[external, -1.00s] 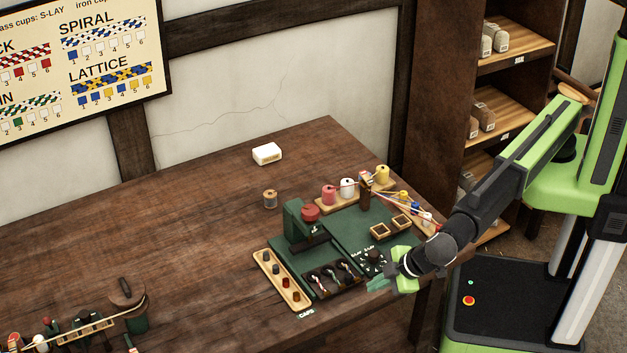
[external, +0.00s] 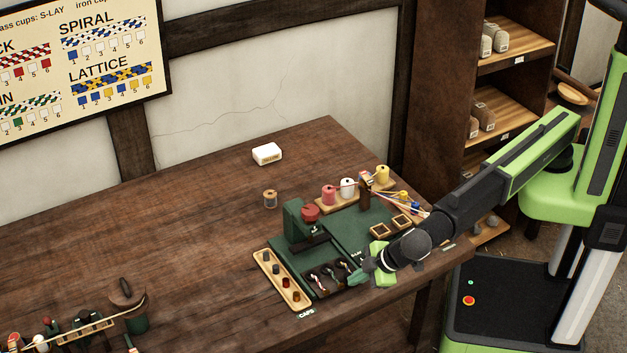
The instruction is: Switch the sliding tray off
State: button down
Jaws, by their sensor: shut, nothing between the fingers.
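The sliding tray appears to be the dark compartmented tray (external: 322,294) at the front of the green bench machine (external: 357,232). Short pieces of coloured rope lie in its compartments. My gripper (external: 359,278) is shut and empty, with its tips at the right end of this tray. I cannot tell whether the tips touch it. My gripper and wrist cover the front right part of the machine, where a black knob stands. No switch on the tray can be made out.
A wooden cap rack (external: 263,262) lies left of the tray. A red-topped press (external: 310,213) rises behind it. Spools (external: 347,188), strands and two small wooden frames (external: 402,221) are at the back right. The table's left middle is clear.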

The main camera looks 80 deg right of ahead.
aim_at(329, 270)
jog(key=w+d, duration=0.6)
jog(key=d, duration=0.1)
jog(key=shift+w, duration=0.4)
jog(key=s+a, duration=0.1)
jog(key=a, duration=0.2)
jog(key=shift+s, duration=0.4)
jog(key=shift+s+a+r+p, duration=0.5)
jog(key=shift+s+r+p, duration=0.2)
jog(key=shift+r+p, duration=0.05)
jog(key=p+v, duration=0.6)
jog(key=v, duration=0.2)
jog(key=shift+s, duration=0.3)
